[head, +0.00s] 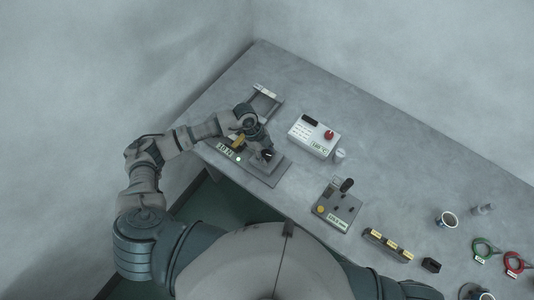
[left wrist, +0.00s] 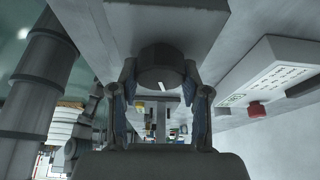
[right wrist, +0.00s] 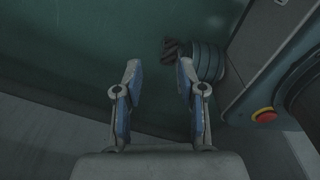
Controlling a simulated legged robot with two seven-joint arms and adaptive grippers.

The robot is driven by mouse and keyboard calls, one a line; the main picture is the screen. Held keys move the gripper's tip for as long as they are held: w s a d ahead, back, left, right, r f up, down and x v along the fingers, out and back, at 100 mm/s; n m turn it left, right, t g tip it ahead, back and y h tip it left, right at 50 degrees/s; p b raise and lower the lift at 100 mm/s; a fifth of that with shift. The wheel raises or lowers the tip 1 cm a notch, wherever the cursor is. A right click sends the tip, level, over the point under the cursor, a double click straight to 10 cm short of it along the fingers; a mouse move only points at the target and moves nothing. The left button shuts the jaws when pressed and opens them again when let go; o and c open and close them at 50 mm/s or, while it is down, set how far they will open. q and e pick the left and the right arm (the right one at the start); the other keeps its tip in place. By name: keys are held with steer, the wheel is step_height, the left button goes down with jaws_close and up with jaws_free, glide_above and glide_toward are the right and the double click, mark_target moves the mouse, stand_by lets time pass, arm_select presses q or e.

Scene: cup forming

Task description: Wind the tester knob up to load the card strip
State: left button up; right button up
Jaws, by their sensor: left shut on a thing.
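The tester (head: 272,177) is a grey plate with a raised block at the near left edge of the table. My left gripper (head: 264,149) reaches down onto it and covers part of it. In the left wrist view the dark round knob (left wrist: 161,62), with a small white mark, sits between the fingers of the left gripper (left wrist: 162,82), which is shut on it. A small yellow-brown piece (head: 238,142) shows beside the gripper; I cannot tell whether it is the card strip. My right gripper (right wrist: 158,75) is open and empty above the floor.
A white box with a red knob (head: 329,135) stands right of the tester, with a small white cup (head: 340,155) beside it.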

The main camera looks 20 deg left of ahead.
arm_select(q)
steer(key=shift+w+a, duration=0.25)
steer(key=shift+a, duration=0.15)
steer(key=shift+m+g+y, duration=0.4)
steer(key=shift+m+g, duration=0.1)
steer(key=shift+m, duration=1)
steer(key=shift+w+r+m+g+y, duration=0.1)
steer(key=shift+m+g+y, duration=0.25)
steer(key=shift+m, duration=0.95)
arm_select(e)
steer(key=shift+a+f, duration=0.2)
steer(key=shift+a, duration=0.2)
arm_select(q)
steer(key=o, duration=1.1)
steer(key=shift+o, duration=0.2)
arm_select(e)
steer(key=shift+a, duration=0.25)
steer(key=shift+a, duration=0.1)
